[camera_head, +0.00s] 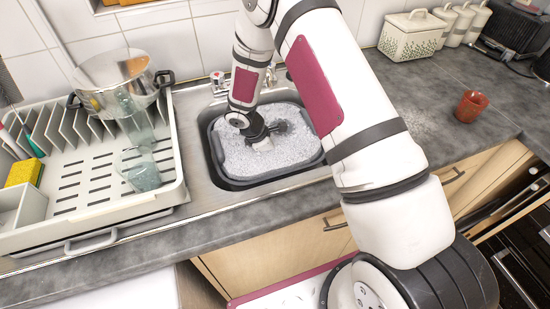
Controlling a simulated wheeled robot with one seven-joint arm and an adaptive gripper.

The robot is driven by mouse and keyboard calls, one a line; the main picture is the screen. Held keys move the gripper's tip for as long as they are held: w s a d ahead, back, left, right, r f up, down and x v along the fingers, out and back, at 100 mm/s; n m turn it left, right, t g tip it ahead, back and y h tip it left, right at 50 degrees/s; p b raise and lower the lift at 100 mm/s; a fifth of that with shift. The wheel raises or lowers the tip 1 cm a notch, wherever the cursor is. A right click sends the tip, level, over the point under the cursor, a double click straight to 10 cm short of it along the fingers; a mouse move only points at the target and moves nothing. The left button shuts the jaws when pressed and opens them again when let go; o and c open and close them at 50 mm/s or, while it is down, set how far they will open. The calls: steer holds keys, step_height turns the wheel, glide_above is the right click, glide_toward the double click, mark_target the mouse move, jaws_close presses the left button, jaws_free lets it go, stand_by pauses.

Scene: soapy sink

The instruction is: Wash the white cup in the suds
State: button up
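The sink (214,165) holds a tub filled with white-grey suds (240,160). My arm reaches down over it, and my dark gripper (266,134) is low at the suds, near the middle of the tub. A small pale shape, perhaps the white cup (263,145), shows just below the gripper, partly sunk in the suds. It is too small and too covered to tell for sure. Whether the fingers are open or closed on it cannot be made out.
A dish rack (70,212) stands left of the sink with a steel pot (115,80), glasses (142,172) and a yellow sponge (22,172). A tap (217,82) is behind the sink. A terracotta cup (471,106) and a white bread box (412,36) stand right.

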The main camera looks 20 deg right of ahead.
steer(key=shift+d, duration=1.4)
steer(key=shift+a+b, duration=0.65)
steer(key=shift+a, duration=1.1)
steer(key=shift+d, duration=1.75)
steer(key=shift+a, duration=1.75)
steer(key=shift+d, duration=1.7)
steer(key=shift+a+b, duration=0.45)
steer(key=shift+a, duration=1.25)
steer(key=shift+d, duration=1.75)
steer(key=shift+a+r, duration=0.1)
steer(key=shift+a, duration=1.65)
step_height(320, 180, up, 19)
steer(key=p, duration=0.5)
steer(key=shift+f, duration=0.2)
